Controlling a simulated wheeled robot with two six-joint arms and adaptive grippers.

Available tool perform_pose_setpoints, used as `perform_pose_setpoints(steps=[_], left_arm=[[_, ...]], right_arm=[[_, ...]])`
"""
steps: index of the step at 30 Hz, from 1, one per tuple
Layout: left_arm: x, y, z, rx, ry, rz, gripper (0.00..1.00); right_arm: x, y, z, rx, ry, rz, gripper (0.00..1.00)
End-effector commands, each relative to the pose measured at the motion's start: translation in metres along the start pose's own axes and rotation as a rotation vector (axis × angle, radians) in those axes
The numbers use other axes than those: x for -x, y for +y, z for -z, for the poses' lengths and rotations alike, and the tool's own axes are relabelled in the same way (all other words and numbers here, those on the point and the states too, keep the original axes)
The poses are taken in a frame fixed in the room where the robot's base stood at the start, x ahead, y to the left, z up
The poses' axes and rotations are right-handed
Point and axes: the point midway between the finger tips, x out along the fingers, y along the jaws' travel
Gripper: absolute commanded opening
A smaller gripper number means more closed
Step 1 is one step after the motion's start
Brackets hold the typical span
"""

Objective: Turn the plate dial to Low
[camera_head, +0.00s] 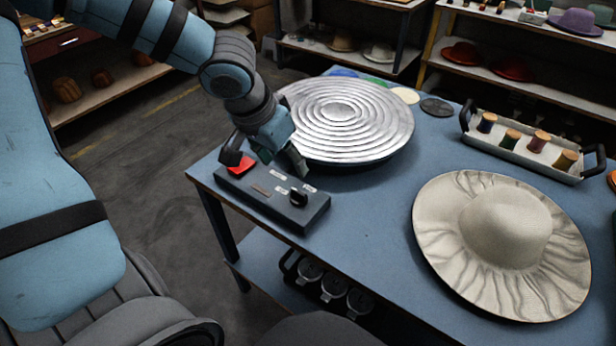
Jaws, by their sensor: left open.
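The dark control box (262,206) sits at the left front corner of the blue table. A black plate dial (299,196) stands on its right part, with small pale labels near it that are too small to read. A red control (241,165) shows at the box's left end. My left gripper (268,160) is open over the left and back part of the box, pointing down, to the left of the dial and apart from it. The ringed silver plate (345,118) lies just behind. My right gripper is not in view.
A wrinkled cream hat (500,225) lies on the table (365,235) at right. A tray (527,157) of several spools stands behind it. Coloured discs (437,107) lie at the back edge. The table between box and hat is clear. A lower shelf holds several round jars (335,287).

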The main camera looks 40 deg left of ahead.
Motion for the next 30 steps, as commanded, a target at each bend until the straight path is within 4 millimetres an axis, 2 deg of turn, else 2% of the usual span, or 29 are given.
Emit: perform_pose_setpoints(steps=[4, 6, 12, 16, 20, 27, 30], left_arm=[[-0.024, -0.006, -0.007, 0.023, 0.001, 0.005, 0.53], [-0.044, -0.008, -0.008, 0.025, 0.0, 0.006, 0.53], [-0.104, -0.007, -0.007, 0.022, 0.002, 0.006, 0.53], [-0.13, -0.007, -0.006, 0.02, 0.003, 0.005, 0.53], [-0.14, -0.007, -0.004, 0.02, 0.005, 0.003, 0.53], [-0.14, -0.006, -0.003, 0.019, 0.006, 0.002, 0.53], [-0.14, -0.006, -0.003, 0.019, 0.006, 0.002, 0.39]], right_arm=[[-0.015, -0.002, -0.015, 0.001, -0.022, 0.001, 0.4], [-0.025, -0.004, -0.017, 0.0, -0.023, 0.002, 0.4], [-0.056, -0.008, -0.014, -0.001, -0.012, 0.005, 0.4], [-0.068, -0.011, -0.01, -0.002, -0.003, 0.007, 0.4], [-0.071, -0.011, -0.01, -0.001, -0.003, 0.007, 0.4], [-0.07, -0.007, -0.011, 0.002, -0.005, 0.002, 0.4], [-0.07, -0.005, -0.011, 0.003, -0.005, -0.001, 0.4]])
